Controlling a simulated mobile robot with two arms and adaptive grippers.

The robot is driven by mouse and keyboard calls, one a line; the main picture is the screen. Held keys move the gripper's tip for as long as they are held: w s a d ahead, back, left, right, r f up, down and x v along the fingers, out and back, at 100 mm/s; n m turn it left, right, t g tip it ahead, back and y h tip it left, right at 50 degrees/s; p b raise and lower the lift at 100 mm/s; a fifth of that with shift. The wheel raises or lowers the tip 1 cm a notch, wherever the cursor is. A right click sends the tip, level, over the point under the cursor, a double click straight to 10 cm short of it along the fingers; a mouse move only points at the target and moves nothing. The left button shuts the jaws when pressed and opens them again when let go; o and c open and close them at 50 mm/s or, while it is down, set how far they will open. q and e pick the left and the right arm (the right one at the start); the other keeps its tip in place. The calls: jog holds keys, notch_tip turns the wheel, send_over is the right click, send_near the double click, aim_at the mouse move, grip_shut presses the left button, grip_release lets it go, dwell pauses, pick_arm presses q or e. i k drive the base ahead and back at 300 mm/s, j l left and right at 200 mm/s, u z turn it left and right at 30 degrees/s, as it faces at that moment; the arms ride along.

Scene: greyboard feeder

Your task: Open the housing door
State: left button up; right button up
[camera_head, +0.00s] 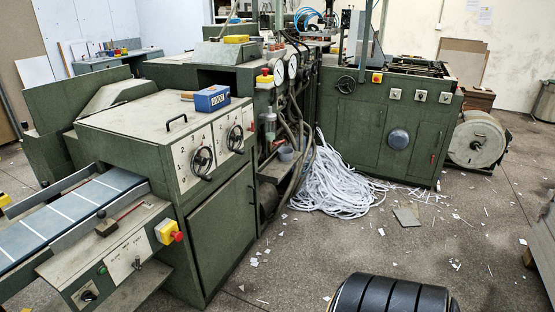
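The green feeder housing (130,130) stands at the left of the head view. A flat green door panel (222,232) on its front side, below the handwheels, looks shut. The housing's grey top cover (150,112) lies flat and carries a small black bar handle (176,121). I cannot tell which of the two is the housing door. Neither gripper shows in the head view.
A blue conveyor (60,218) and control box (118,256) with a red-yellow button jut out front left. A blue box (212,98) sits on the cover. Paper strips (335,185) heap on the floor. A black ribbed object (392,294) is at bottom centre. Open floor lies right of the door.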

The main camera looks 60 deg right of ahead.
aim_at(221, 228)
jog(key=z, duration=1.55)
jog(key=i+l+u, duration=0.1)
jog(key=i+l, duration=0.1)
jog(key=i, duration=0.1)
